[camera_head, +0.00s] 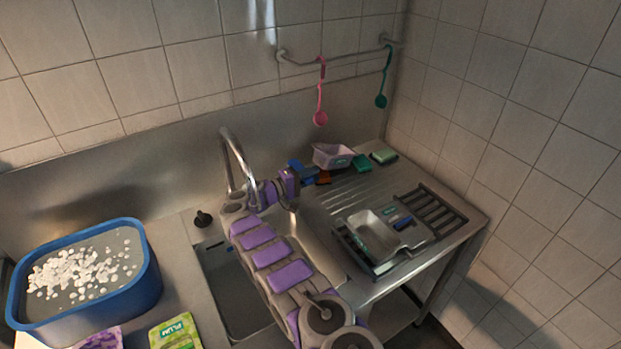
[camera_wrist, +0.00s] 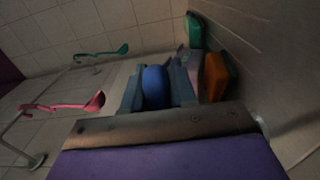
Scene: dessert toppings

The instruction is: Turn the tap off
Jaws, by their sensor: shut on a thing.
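The tap's metal spout (camera_head: 236,150) arches up behind the sink (camera_head: 225,290); my arm hides its lower part, and I cannot make out running water. My gripper (camera_head: 308,174) is right of the spout, near the back wall. In the wrist view my gripper (camera_wrist: 158,88) has its two grey-blue fingers on either side of a blue rounded knob (camera_wrist: 156,86), and is shut on it. How the knob joins the tap is hidden.
A blue tub (camera_head: 150,285) with white pieces stands at left. Right of my gripper are a pale basket (camera_head: 333,155), a green sponge (camera_head: 362,163) and a dish rack (camera_head: 440,215). Pink (camera_head: 320,100) and green (camera_head: 384,80) ladles hang from a wall rail.

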